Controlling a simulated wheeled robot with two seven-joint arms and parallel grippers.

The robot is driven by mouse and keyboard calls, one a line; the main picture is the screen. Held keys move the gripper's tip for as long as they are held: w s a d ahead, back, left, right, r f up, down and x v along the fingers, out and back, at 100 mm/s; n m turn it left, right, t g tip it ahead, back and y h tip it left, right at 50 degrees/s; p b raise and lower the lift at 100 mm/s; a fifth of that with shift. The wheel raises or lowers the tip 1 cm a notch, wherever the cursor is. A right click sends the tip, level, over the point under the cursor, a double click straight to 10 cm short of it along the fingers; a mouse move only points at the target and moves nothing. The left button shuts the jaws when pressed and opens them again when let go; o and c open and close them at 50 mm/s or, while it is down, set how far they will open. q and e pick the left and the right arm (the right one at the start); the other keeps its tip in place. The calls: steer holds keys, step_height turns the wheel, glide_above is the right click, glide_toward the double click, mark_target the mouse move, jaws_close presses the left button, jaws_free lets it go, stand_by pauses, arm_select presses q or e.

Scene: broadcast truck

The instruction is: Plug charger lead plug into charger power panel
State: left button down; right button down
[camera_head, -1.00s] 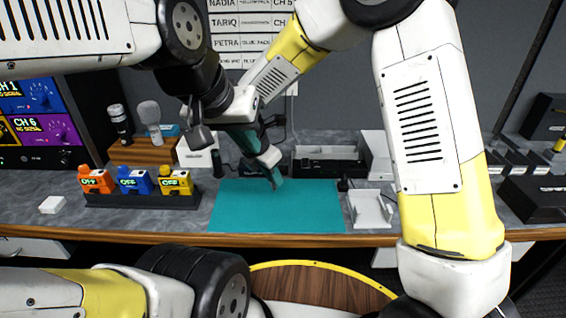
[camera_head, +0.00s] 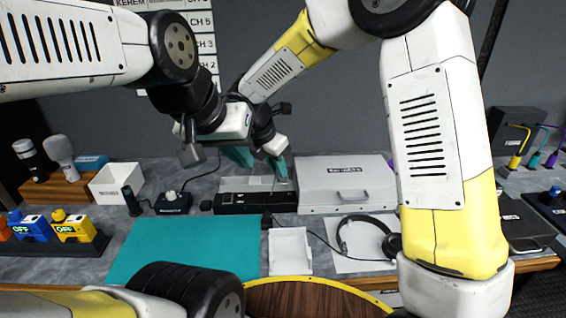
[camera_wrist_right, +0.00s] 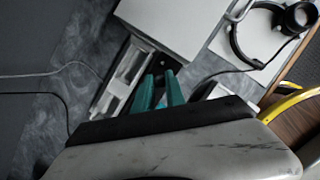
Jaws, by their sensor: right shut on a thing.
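My right gripper (camera_head: 279,176) reaches over the back of the counter with teal fingers, above a black and white slotted charger unit (camera_head: 245,203). In the right wrist view its fingertips (camera_wrist_right: 161,80) are close together, against the slotted unit (camera_wrist_right: 121,80). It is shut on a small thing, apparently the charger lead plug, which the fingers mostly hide. I cannot clearly make out the charger power panel. My left gripper (camera_head: 238,157) is just left of the right one, partly overlapped by it in the head view; its jaw opening cannot be told.
A white case (camera_head: 345,180) stands right of the unit, with headphones (camera_head: 385,240) and a white tray (camera_head: 290,252) in front. A black box with a knob (camera_head: 172,203) stands left. Thin cables (camera_wrist_right: 45,73) cross the counter. The teal mat (camera_head: 170,245) is bare.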

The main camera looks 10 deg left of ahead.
steer(key=shift+d, duration=0.1)
stand_by(0.3)
steer(key=shift+f, duration=2.9)
steer(key=shift+f, duration=1.1)
steer(key=c, duration=1.3)
jaws_free()
steer(key=v, duration=0.7)
steer(key=shift+r, duration=0.3)
steer(key=shift+s, duration=0.15)
